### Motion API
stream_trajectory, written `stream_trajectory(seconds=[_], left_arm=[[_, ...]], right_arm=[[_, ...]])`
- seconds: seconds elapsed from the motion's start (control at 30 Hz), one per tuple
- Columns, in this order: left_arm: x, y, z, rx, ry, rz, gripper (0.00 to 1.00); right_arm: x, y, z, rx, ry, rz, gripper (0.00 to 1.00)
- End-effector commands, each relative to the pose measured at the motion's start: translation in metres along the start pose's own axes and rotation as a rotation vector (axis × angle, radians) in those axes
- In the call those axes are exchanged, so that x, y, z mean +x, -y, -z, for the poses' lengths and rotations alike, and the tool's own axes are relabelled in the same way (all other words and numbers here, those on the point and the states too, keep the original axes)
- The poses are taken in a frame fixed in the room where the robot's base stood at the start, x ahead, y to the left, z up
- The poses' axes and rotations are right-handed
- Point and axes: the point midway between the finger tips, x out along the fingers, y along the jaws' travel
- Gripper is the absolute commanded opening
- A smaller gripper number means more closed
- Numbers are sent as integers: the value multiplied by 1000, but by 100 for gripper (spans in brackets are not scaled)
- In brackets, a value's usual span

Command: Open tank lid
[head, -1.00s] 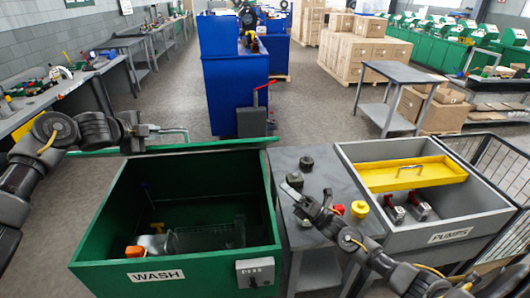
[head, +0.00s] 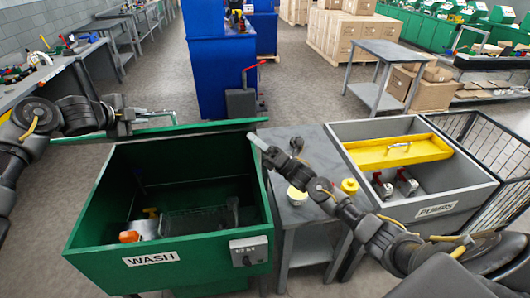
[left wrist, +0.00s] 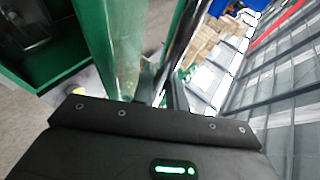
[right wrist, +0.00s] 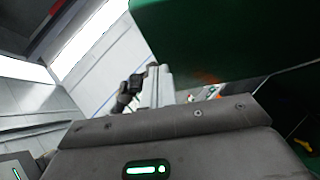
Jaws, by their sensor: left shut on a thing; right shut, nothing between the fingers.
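The green WASH tank (head: 90,240) stands at the left with its inside open to view. Its green lid (head: 205,128) is a narrow strip along the tank's back edge, swung back off the opening. My left gripper (head: 135,120) is shut on the lid's bar handle (head: 158,113) behind the tank; the metal bar also shows between the fingers in the left wrist view (left wrist: 180,45). My right gripper (head: 262,143) is shut and empty near the tank's back right corner, close to the lid's right end. In the right wrist view its fingers (right wrist: 157,85) are beside a green panel (right wrist: 230,40).
An orange item (head: 130,236) and a wire basket (head: 200,218) are inside the tank. A grey table (head: 310,140) with a yellow-topped item (head: 349,187) stands to the right. Beyond it is the grey PUMPS bin (head: 440,208) with a yellow tray (head: 400,150).

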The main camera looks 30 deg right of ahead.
Motion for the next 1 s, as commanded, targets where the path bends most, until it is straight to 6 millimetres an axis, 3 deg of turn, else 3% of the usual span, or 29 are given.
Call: stream_trajectory(seconds=[0.2, 0.67, 1.0], left_arm=[[0, 0, -1, -1, 0, 1, 0], [0, 0, -1, -1, 0, 1, 0], [0, -8, -3, -2, 1, -12, 0]], right_arm=[[14, 0, -14, 2, -1, 1, 0], [19, 0, -19, 4, -1, 3, 0], [49, -1, -48, 40, 7, 41, 0]])
